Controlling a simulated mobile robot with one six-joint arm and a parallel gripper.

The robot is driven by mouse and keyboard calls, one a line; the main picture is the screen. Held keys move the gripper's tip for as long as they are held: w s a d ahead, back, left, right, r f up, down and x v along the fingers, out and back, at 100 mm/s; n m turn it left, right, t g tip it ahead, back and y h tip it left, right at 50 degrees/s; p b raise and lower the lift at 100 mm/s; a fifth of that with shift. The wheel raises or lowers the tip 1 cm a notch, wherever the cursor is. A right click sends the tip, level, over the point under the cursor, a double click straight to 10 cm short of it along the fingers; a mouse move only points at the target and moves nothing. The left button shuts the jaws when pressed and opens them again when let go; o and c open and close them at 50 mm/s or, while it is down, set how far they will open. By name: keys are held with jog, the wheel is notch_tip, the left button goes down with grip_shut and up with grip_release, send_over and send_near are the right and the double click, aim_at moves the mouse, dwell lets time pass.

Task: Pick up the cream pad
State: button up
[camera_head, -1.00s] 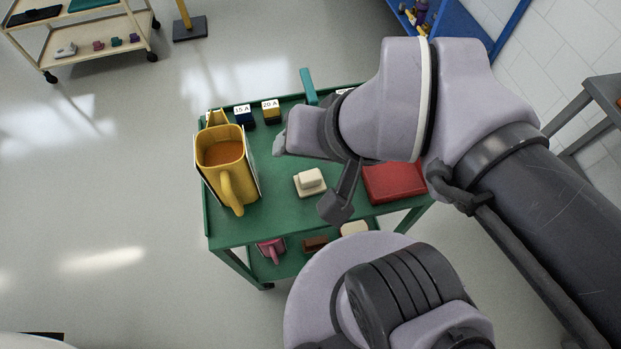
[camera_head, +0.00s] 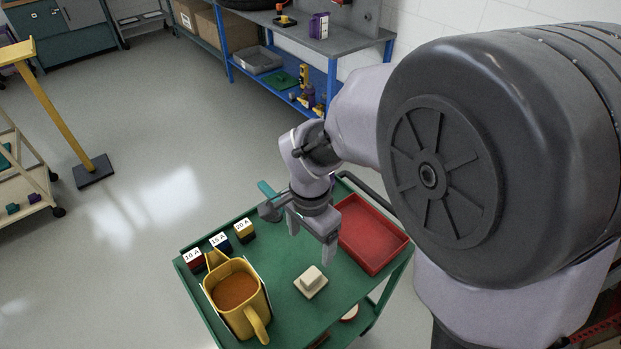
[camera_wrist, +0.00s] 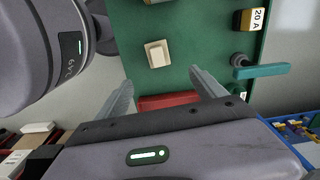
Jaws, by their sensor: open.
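The cream pad (camera_head: 311,281) is a small square block with a raised top. It lies flat on the green cart top (camera_head: 291,322), between the yellow jug and the red tray. My gripper (camera_head: 311,240) is open and empty, above the cart and behind the pad in the head view. In the wrist view its two fingers (camera_wrist: 160,85) stand wide apart, and the pad is not between them.
A yellow jug (camera_head: 256,306) with orange-brown contents stands left of the pad. A red tray (camera_head: 371,233) lies to the right. Labelled blocks, including one marked 20 A (camera_head: 244,231), line the back left edge. A teal handle (camera_wrist: 262,71) lies near them.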

aim_at(311, 275)
jog(key=f+b, duration=0.2)
jog(key=f, duration=0.3)
jog(key=f+b, duration=0.2)
jog(key=f, duration=0.4)
jog(key=f+b, duration=0.2)
jog(key=f, duration=0.3)
jog(key=shift+s+f+b, duration=0.25)
jog(key=shift+s+b, duration=0.05)
jog(key=shift+b, duration=0.05)
jog(key=shift+r, duration=0.1)
jog(key=shift+c, duration=0.4)
jog(key=c, duration=1.4)
jog(key=shift+r, duration=0.1)
